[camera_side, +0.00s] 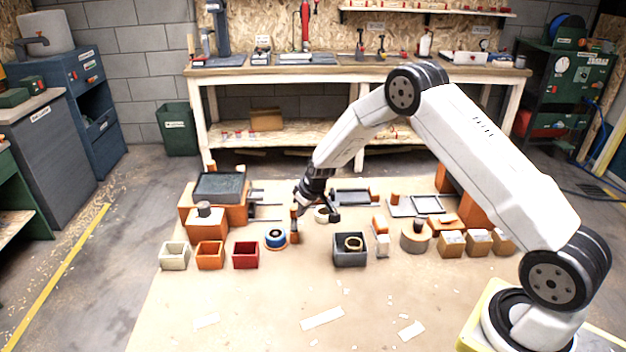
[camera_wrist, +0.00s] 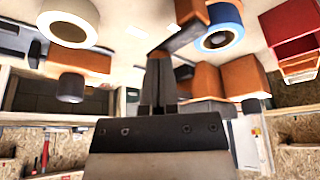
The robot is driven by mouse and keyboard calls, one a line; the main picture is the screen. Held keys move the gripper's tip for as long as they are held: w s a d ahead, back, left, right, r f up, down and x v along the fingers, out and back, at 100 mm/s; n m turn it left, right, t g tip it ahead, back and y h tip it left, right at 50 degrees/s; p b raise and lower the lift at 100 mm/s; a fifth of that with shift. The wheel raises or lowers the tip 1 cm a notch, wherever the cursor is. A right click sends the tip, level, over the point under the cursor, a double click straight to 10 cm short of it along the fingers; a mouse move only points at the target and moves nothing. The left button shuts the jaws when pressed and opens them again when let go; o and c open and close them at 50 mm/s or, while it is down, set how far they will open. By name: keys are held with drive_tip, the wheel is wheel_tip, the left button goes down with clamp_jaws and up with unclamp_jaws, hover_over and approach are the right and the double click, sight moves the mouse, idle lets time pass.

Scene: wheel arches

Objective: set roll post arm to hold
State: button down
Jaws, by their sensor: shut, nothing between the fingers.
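An upright orange post (camera_side: 294,228) stands beside a blue-rimmed roll (camera_side: 276,238). In the wrist view the orange post (camera_wrist: 190,12) carries a dark flat arm (camera_wrist: 178,37) that slants down toward the fingertips. My gripper (camera_side: 298,205) points down at the post's top; it is shut and empty. In the wrist view my gripper (camera_wrist: 158,58) has its tips at the free end of the arm; I cannot tell whether they touch. The blue-rimmed roll also shows in the wrist view (camera_wrist: 222,28). The arm is hard to make out in the side view.
A white ring (camera_side: 322,214) lies right of the gripper. A grey box (camera_side: 350,252) with a ring stands in front. White (camera_side: 174,256), orange (camera_side: 210,256) and red (camera_side: 245,255) bins stand left. Orange blocks stand behind them. The front of the table is mostly clear.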

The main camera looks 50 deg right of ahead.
drive_tip(key=shift+w+n+y, duration=0.35)
drive_tip(key=shift+n+y, duration=0.05)
drive_tip(key=shift+n, duration=0.7)
drive_tip(key=shift+w+n, duration=0.15)
drive_tip(key=shift+n, duration=0.35)
drive_tip(key=n, duration=0.1)
drive_tip(key=n+y, duration=0.1)
drive_tip(key=n, duration=0.1)
drive_tip(key=w+n+g+y, duration=0.1)
drive_tip(key=shift+w+a+n, duration=0.1)
drive_tip(key=shift+a+n, duration=0.2)
drive_tip(key=shift+a, duration=0.1)
drive_tip(key=n, duration=0.2)
drive_tip(key=a+n+g, duration=0.1)
drive_tip(key=shift+w+n+y, duration=0.3)
drive_tip(key=shift+w+y, duration=0.05)
drive_tip(key=shift+y, duration=0.05)
drive_tip(key=n+g, duration=0.1)
drive_tip(key=n, duration=0.1)
drive_tip(key=a+n, duration=0.1)
drive_tip(key=n, duration=0.1)
drive_tip(key=shift+w+a+g+y, duration=0.1)
drive_tip(key=shift+w+g+y, duration=0.1)
drive_tip(key=shift+g+y, duration=0.15)
drive_tip(key=shift+s, duration=0.15)
drive_tip(key=shift+s, duration=0.7)
